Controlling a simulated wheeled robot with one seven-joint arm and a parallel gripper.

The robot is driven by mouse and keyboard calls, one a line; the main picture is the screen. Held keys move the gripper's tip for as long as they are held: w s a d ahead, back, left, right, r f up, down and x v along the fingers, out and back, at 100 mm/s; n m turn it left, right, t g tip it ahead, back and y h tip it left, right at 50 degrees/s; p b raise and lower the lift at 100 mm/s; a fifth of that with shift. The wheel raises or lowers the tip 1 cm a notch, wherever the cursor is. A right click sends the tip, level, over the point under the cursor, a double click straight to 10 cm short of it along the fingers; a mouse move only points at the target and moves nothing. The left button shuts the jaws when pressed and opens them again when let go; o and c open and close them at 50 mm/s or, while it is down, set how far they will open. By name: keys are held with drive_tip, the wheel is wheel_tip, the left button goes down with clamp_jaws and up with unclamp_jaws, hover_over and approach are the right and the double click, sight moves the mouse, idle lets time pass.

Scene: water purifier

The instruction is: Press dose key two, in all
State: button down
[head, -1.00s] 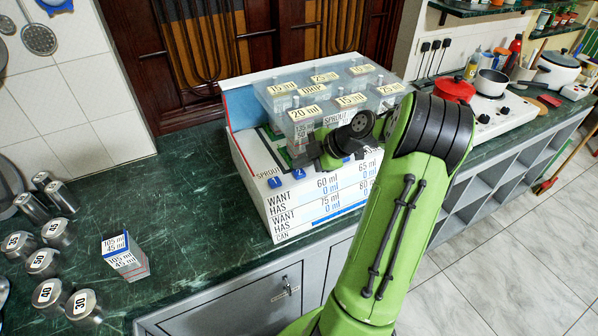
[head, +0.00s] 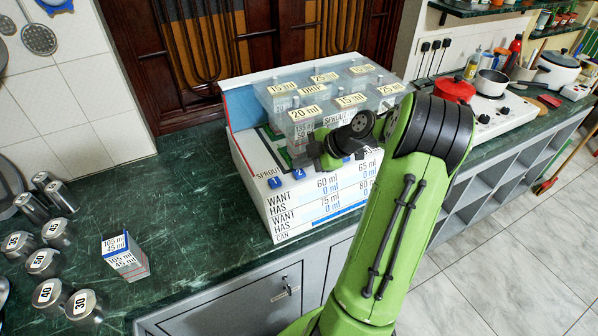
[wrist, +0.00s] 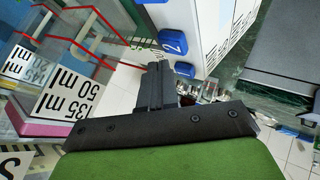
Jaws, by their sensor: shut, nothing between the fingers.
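Dose key two (head: 299,174) is a blue key marked 2 on the front of the white purifier box (head: 290,205). It also shows in the wrist view (wrist: 173,43), just above my fingertips. My gripper (head: 315,152) is in front of the box, a little up and right of key two in the head view. In the wrist view its dark fingers (wrist: 158,68) are together and empty, pointing toward the keys. A gap seems to show between fingers and key, but contact cannot be told for sure. Blue key one (head: 273,182) is left of key two.
Clear containers (head: 300,100) with ml labels stand on the box. A labelled block (head: 124,262) and several steel canisters (head: 42,262) stand on the green counter at left. A red pot (head: 455,89) and stove are at right.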

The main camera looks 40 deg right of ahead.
sight(302, 174)
drive_tip(key=shift+f, duration=0.1)
drive_tip(key=shift+f+b, duration=0.4)
drive_tip(key=shift+b, duration=0.25)
drive_tip(key=shift+f+b, duration=0.4)
drive_tip(key=shift+b, duration=0.2)
idle(0.4)
drive_tip(key=shift+r, duration=0.1)
drive_tip(key=shift+r+p, duration=0.5)
drive_tip(key=shift+r, duration=0.3)
drive_tip(key=shift+r+p, duration=1.7)
drive_tip(key=shift+r, duration=0.9)
drive_tip(key=shift+f, duration=0.1)
